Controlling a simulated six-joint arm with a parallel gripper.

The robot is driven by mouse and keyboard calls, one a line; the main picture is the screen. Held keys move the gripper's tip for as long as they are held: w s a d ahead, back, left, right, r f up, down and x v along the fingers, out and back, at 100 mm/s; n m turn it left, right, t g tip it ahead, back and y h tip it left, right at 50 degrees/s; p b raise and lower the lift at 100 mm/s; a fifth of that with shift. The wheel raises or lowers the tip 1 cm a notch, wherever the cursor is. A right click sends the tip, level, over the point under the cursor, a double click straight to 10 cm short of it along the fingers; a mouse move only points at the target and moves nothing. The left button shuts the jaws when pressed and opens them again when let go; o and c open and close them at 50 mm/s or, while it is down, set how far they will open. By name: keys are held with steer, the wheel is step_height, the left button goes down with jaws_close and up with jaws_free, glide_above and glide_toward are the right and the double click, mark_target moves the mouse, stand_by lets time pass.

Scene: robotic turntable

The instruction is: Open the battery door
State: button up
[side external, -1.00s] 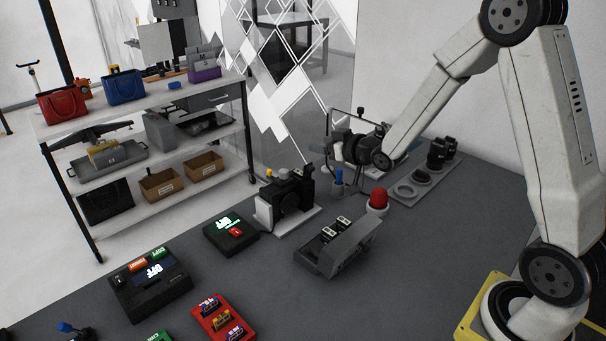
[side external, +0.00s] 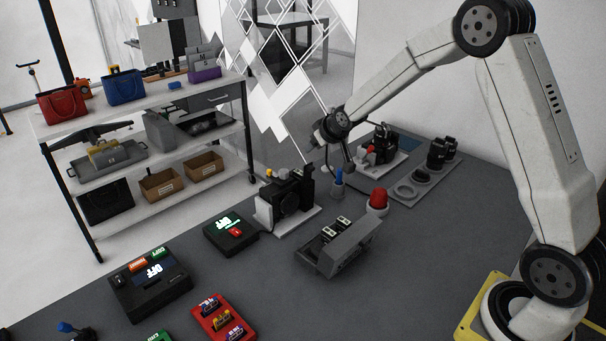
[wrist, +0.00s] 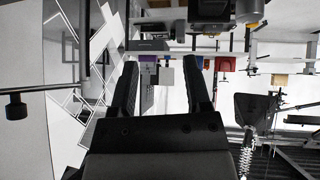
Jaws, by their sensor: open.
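A black camera (side external: 287,195) stands upright on a white base in the middle of the grey table. I cannot make out a battery door on it from here. A second dark device (side external: 380,150) stands on a pale base at the back right. My gripper (side external: 322,131) is in the air behind and above the black camera, apart from it. In the wrist view, my gripper (wrist: 162,78) has its two dark fingers spread, with nothing between them. That view faces the shelf, not the table.
A grey holder (side external: 348,250) with small batteries, a red dome (side external: 378,198) and a blue-tipped item (side external: 338,178) sit near the black camera. A grey tray (side external: 425,183) with dark round parts is at right. Several button boxes stand at front left.

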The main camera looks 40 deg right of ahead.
steer(key=g, duration=0.2)
step_height(320, 180, up, 4)
steer(key=g+y, duration=0.2)
steer(key=g, duration=0.5)
glide_above(311, 167)
steer(key=shift+r+n, duration=0.1)
steer(key=shift+n, duration=0.2)
steer(key=shift+f, duration=3.9)
jaws_close()
